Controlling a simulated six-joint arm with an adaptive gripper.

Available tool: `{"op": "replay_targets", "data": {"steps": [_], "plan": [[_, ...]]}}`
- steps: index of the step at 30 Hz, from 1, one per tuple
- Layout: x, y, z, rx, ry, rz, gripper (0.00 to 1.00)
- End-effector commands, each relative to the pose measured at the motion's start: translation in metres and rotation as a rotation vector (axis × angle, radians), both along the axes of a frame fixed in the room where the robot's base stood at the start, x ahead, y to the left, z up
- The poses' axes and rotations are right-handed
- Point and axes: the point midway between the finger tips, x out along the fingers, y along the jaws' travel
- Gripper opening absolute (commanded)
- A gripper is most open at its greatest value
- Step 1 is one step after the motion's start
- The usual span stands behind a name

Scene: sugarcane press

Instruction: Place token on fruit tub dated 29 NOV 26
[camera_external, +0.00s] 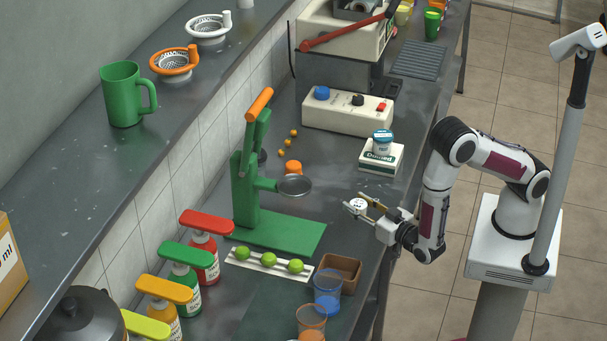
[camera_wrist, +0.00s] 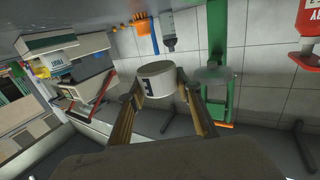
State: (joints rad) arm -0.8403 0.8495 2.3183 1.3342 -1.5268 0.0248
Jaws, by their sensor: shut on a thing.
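My gripper (camera_external: 361,203) is shut on a white round token (camera_external: 357,205), held above the worktop beside the green press. In the wrist view the token (camera_wrist: 157,85) sits between both fingers and shows a dark mark like an "E" on its side. A small tub (camera_external: 383,140) with a blue lid stands upright on a white and green box (camera_external: 393,158), behind my gripper in the external view. Its date is too small to read. The token is apart from the tub.
The green press (camera_external: 247,190) with its round pan (camera_external: 294,185) stands left of my gripper. A tray of limes (camera_external: 268,263), a brown box (camera_external: 339,272) and cups (camera_external: 328,292) are in front. A control box (camera_external: 346,112) stands behind. Bare worktop lies between my gripper and the tub's box.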

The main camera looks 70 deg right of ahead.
Motion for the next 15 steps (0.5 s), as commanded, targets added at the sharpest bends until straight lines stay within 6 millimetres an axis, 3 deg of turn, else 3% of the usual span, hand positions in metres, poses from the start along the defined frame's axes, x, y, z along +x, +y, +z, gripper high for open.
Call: {"op": "replay_targets", "data": {"steps": [15], "plan": [[0.031,-0.111,0.029,0.003,-0.003,-0.247,0.14]]}}
